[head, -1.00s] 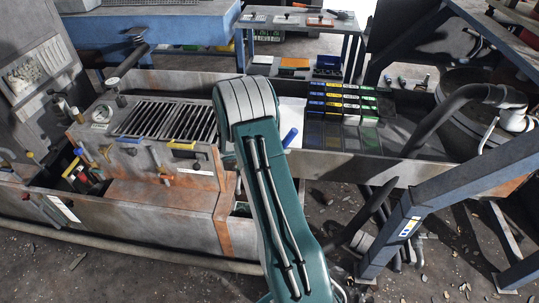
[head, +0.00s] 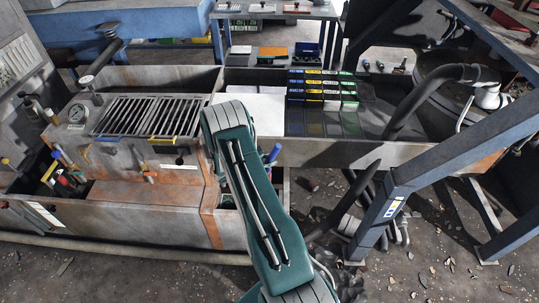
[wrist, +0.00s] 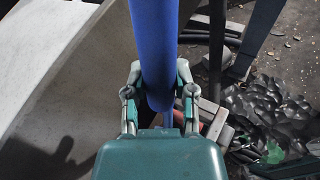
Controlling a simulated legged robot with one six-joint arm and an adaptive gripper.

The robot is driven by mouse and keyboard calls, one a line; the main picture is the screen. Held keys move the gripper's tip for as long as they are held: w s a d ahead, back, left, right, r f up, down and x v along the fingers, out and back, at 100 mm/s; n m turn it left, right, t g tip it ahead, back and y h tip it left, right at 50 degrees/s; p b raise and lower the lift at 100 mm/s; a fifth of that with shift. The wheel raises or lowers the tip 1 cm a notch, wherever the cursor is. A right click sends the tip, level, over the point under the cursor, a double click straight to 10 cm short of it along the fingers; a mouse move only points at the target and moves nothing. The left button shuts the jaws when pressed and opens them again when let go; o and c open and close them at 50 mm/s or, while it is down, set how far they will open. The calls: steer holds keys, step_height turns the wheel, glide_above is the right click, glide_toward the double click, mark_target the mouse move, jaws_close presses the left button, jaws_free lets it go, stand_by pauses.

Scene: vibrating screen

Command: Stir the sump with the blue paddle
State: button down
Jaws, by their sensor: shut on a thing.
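The blue paddle shows as a thick blue handle (wrist: 156,40) in the wrist view, with a thinner blue part below it. My gripper (wrist: 158,88) is shut on this handle, one finger on each side. In the head view a short piece of the blue handle (head: 274,152) shows just right of my green arm, by the front wall of the long steel tank (head: 330,153). My arm hides the gripper and most of the paddle there. The paddle's lower end is hidden. I cannot tell which part of the tank is the sump.
A black hose (head: 425,95) bends down into the tank's right end. A blue-grey steel leg (head: 380,215) stands at front right.

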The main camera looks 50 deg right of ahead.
steer(key=shift+w+a+f, duration=0.7)
steer(key=shift+w+f, duration=0.1)
steer(key=shift+f, duration=1.7)
steer(key=shift+w+a+f, duration=0.7)
steer(key=shift+w+f, duration=0.15)
steer(key=shift+f, duration=1.7)
steer(key=shift+w+a+f, duration=0.7)
steer(key=shift+w+f, duration=0.1)
steer(key=shift+f, duration=1.7)
steer(key=shift+d+f, duration=0.1)
